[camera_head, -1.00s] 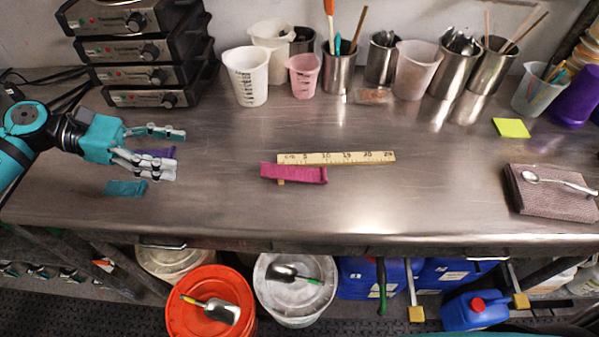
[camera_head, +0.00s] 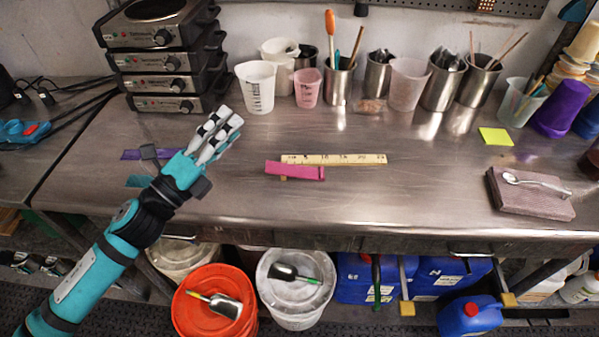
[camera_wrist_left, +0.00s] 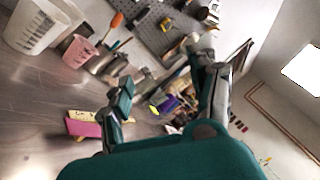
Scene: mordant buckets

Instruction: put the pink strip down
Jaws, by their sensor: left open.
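The pink strip (camera_head: 295,170) lies on the steel table at its middle, along the lower left edge of a wooden ruler (camera_head: 345,159). In the left wrist view the pink strip (camera_wrist_left: 84,128) shows at the lower left, beside the ruler (camera_wrist_left: 90,115). My left gripper (camera_head: 222,128) is open and empty, raised over the table to the left of the strip and apart from it. Its two fingers (camera_wrist_left: 165,95) stand wide apart in the left wrist view. My right gripper is not in view.
A purple strip (camera_head: 140,154) and a teal strip (camera_head: 138,181) lie left of my gripper, partly hidden. White and pink beakers and metal cups (camera_head: 338,82) line the back.

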